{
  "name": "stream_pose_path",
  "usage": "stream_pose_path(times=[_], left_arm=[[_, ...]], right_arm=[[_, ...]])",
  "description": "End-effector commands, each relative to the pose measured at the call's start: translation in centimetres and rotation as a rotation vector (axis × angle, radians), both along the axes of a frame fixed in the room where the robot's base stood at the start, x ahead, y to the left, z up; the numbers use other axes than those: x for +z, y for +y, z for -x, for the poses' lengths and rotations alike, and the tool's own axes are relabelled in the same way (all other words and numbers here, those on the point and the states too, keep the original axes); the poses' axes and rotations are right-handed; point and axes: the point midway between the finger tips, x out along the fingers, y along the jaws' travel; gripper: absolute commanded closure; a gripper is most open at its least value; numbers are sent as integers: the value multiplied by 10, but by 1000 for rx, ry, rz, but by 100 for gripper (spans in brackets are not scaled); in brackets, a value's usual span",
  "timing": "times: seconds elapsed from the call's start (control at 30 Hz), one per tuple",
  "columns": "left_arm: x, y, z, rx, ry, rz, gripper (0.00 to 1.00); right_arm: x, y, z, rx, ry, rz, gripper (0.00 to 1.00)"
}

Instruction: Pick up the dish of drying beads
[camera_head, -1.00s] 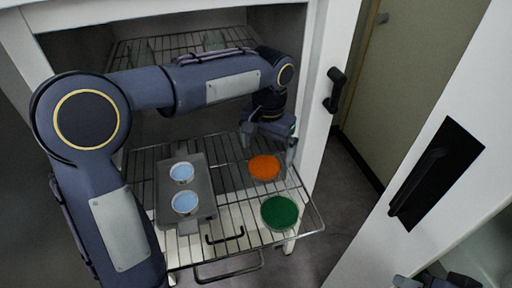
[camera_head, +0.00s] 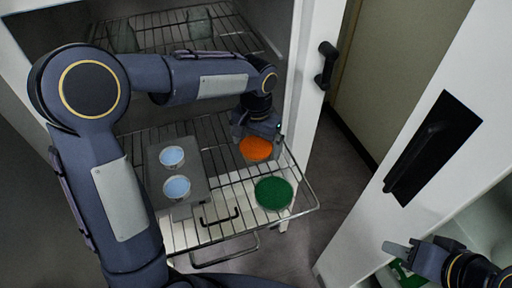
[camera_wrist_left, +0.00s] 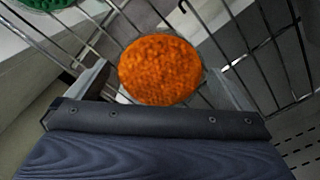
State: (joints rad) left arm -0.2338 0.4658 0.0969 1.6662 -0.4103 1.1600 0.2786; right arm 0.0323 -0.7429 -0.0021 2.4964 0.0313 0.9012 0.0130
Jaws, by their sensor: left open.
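A round dish of orange beads (camera_head: 256,149) sits on the pulled-out wire shelf, near its right side. In the left wrist view the orange dish (camera_wrist_left: 160,70) lies between and just beyond the two spread fingers. My left gripper (camera_head: 258,136) is open and empty, close at the far side of this dish and partly covering its edge. A dish of green beads (camera_head: 273,192) sits nearer on the same shelf; its edge shows in the left wrist view (camera_wrist_left: 45,3). My right gripper (camera_head: 400,256) is at the lower right by the white door; its jaw opening is unclear.
A grey tray (camera_head: 197,168) with two pale blue cups (camera_head: 172,156) lies on the left of the wire shelf (camera_head: 232,221). An upper rack (camera_head: 155,35) is inside the cabinet. A white door (camera_head: 440,65) with a black handle (camera_head: 428,155) stands at right.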

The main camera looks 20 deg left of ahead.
Motion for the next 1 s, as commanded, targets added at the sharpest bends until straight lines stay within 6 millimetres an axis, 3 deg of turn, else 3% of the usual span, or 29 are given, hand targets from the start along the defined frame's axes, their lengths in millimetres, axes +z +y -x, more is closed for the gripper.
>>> stream_pose_path(times=[0.13, 0.43, 0.77, 1.0], left_arm=[[0, 0, 0, 0, 0, 0, 1], [0, 0, 0, 0, 0, 0, 41], [4, 0, 0, 1, -1, 0, 42], [30, 0, -1, 1, -4, 1, 42]], right_arm=[[0, 0, 0, 0, 0, 0, 64], [0, 0, 0, 0, 0, 0, 64], [0, 0, 0, 0, 0, 0, 64], [3, 0, 0, 0, 0, 0, 64]])
